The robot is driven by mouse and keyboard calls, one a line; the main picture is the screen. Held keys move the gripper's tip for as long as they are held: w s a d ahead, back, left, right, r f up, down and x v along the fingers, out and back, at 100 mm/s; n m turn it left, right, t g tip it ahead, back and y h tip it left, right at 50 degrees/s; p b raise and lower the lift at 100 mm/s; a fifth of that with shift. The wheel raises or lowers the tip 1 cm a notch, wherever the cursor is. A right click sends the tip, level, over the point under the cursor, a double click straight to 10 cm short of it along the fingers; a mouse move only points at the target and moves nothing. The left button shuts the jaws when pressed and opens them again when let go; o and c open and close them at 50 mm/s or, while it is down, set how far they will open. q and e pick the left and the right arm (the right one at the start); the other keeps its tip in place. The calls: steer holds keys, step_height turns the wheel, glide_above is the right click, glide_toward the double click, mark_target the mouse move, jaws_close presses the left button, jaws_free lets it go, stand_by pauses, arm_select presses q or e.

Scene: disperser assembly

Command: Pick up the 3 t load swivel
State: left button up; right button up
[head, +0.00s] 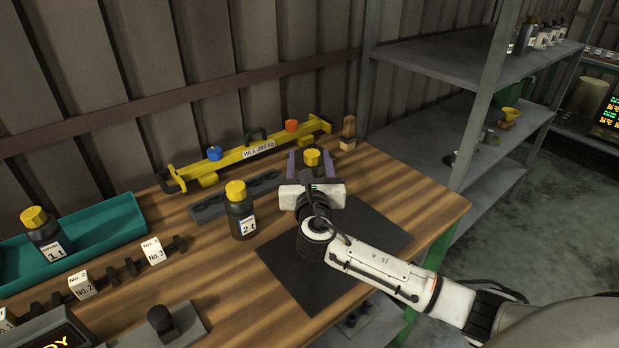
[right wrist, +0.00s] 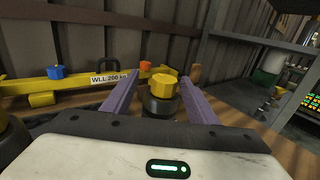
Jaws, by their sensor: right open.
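A black load swivel with a yellow hexagonal top (head: 312,157) stands on the wooden bench near its back; its label is hidden from me. It also shows in the right wrist view (right wrist: 164,86), upright between the purple fingers. My right gripper (head: 311,164) is open around it, one finger on each side, and I see no grip on it. A swivel marked 2 t (head: 241,212) stands to the left on the bench. A swivel marked 1 t (head: 44,234) stands in the teal tray (head: 128,212). My left gripper is not in view.
A yellow lifting beam (head: 235,155) marked WLL 200 kg lies behind, with a small wooden block (head: 348,133) at its right. A dark holed bar (head: 210,209) lies before it. A black mat (head: 285,280) lies under my right arm. Metal shelves (head: 465,55) stand right.

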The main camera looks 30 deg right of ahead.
steer(key=x, duration=0.6)
steer(key=shift+d+f, duration=0.3)
steer(key=shift+s, duration=0.15)
jaws_close()
stand_by(0.9)
steer(key=shift+r, duration=0.2)
